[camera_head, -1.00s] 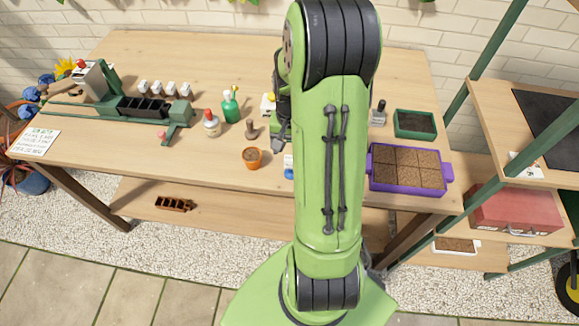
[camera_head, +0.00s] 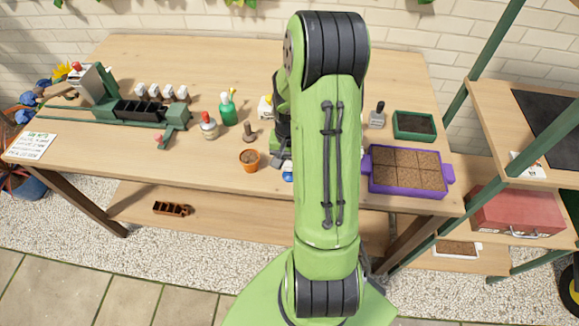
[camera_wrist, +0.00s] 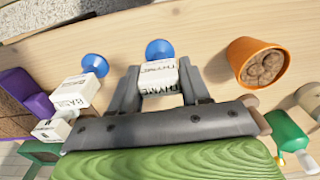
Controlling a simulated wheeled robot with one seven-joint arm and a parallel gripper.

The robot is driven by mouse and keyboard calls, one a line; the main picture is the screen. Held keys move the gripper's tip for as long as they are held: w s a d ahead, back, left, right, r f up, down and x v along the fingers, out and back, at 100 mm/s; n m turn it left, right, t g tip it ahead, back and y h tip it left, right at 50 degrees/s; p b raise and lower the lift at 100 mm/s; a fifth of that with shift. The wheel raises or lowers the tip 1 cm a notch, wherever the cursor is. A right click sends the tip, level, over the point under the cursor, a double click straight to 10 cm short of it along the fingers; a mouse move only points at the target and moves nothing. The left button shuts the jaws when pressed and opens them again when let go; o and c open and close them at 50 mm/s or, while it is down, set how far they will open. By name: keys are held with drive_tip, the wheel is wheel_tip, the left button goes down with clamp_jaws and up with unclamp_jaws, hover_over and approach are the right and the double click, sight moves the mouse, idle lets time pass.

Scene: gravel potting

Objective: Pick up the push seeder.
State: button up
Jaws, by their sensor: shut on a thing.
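My gripper (camera_wrist: 158,78) is shut on the push seeder, a white block (camera_wrist: 158,77) lettered THYME with a round blue knob (camera_wrist: 160,49) beyond it in the wrist view. The block sits between the two grey fingers. A second white block (camera_wrist: 75,92) lettered BASIL, with a like blue knob (camera_wrist: 95,65), stands to its left. I cannot tell whether the held seeder touches the table.
An orange pot (camera_wrist: 258,62) of brown pebbles stands close on the right. A purple tray (camera_head: 367,180) of soil is right of my arm, with a green tray (camera_head: 413,138) behind it. Green (camera_head: 228,110) and white (camera_head: 208,127) bottles stand left.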

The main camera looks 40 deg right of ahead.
wheel_tip(320, 180, up, 10)
drive_tip(key=p, duration=0.2)
drive_tip(key=shift+p, duration=0.3)
